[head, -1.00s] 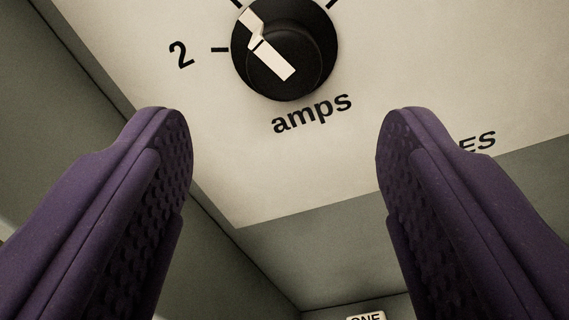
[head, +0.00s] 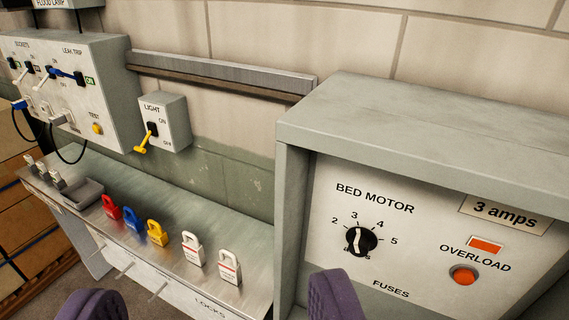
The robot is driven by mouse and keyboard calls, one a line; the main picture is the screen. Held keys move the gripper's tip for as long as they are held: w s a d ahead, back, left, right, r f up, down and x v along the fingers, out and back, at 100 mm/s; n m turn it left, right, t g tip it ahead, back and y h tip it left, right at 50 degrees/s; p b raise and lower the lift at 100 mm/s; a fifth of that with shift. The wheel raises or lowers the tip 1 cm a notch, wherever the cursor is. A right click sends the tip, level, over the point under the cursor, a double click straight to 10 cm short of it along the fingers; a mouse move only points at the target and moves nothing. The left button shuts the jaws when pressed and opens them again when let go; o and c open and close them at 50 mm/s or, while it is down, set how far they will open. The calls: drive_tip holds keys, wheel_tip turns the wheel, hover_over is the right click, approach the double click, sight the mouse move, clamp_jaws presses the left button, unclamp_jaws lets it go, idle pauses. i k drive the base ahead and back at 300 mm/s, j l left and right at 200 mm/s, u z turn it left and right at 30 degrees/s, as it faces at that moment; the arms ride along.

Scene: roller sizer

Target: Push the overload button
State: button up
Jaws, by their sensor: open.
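The overload button is a round orange-red button (head: 463,275) on the white bed motor panel (head: 420,220) at the right. The word OVERLOAD and an orange-red rectangular window (head: 486,244) are above it. A black amps dial (head: 361,241) with a white pointer is to its left, its pointer near 3. My gripper (head: 215,305) is open, its two purple fingers at the bottom edge, to the left of the button and apart from it. Nothing shows between the fingers.
A grey housing (head: 400,110) surrounds the panel and juts out. A metal shelf (head: 200,255) at left holds several coloured padlocks. A light switch box (head: 165,123) and a sockets box (head: 75,85) are on the wall.

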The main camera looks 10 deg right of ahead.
sight(463, 276)
drive_tip(key=k+z, duration=0.55)
drive_tip(key=z, duration=0.2)
drive_tip(key=k+l+z, duration=0.2)
drive_tip(key=z, duration=0.15)
drive_tip(key=k, duration=0.1)
